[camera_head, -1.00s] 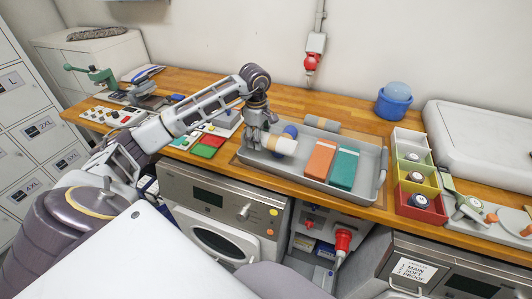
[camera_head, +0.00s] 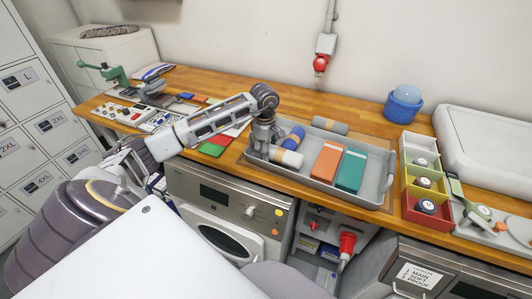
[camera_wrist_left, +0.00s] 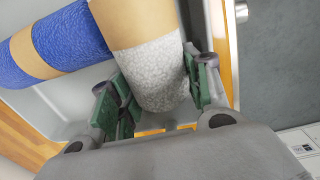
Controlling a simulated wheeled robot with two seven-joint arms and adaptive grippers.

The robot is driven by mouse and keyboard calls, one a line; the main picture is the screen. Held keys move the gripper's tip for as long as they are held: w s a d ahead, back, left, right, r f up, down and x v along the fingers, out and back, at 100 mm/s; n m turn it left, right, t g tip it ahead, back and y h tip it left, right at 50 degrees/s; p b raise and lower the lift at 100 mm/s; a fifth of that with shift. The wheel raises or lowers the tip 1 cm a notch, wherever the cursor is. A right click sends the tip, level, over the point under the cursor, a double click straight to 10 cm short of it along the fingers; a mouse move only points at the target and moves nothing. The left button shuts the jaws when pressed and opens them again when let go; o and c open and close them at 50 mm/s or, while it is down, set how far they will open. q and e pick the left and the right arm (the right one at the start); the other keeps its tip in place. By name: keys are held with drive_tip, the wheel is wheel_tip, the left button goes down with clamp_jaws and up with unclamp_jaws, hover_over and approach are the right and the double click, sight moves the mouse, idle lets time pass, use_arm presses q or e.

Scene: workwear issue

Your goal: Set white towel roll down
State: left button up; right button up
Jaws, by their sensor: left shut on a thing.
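The white towel roll (camera_head: 290,158), with a tan band, is held low at the left end of the grey tray (camera_head: 320,187). My left gripper (camera_head: 268,146) is shut on its white end. In the left wrist view, the green-padded fingers of that gripper (camera_wrist_left: 158,90) lie on both sides of the white roll (camera_wrist_left: 155,68). I cannot tell whether its underside touches the tray floor. A blue roll (camera_head: 295,137) lies just behind it, very close; it also shows in the left wrist view (camera_wrist_left: 70,38). My right gripper is out of view.
An orange pack (camera_head: 327,160) and a teal pack (camera_head: 350,170) lie in the tray to the right. Stacked coloured bins (camera_head: 422,183) stand right of the tray. Red and green cards (camera_head: 212,148) lie to its left.

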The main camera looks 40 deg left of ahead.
use_arm(q)
drive_tip(key=shift+f, duration=0.85)
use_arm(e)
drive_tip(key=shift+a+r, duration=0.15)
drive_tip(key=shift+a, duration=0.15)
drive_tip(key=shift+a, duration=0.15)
use_arm(q)
drive_tip(key=shift+f, duration=0.15)
drive_tip(key=o, duration=0.8)
drive_tip(key=shift+c, duration=0.2)
drive_tip(key=shift+r, duration=0.55)
wheel_tip(320, 180, up, 9)
drive_tip(key=shift+s+f+b, duration=0.15)
drive_tip(key=shift+b, duration=0.35)
drive_tip(key=shift+s+r, duration=0.1)
drive_tip(key=shift+r, duration=1.15)
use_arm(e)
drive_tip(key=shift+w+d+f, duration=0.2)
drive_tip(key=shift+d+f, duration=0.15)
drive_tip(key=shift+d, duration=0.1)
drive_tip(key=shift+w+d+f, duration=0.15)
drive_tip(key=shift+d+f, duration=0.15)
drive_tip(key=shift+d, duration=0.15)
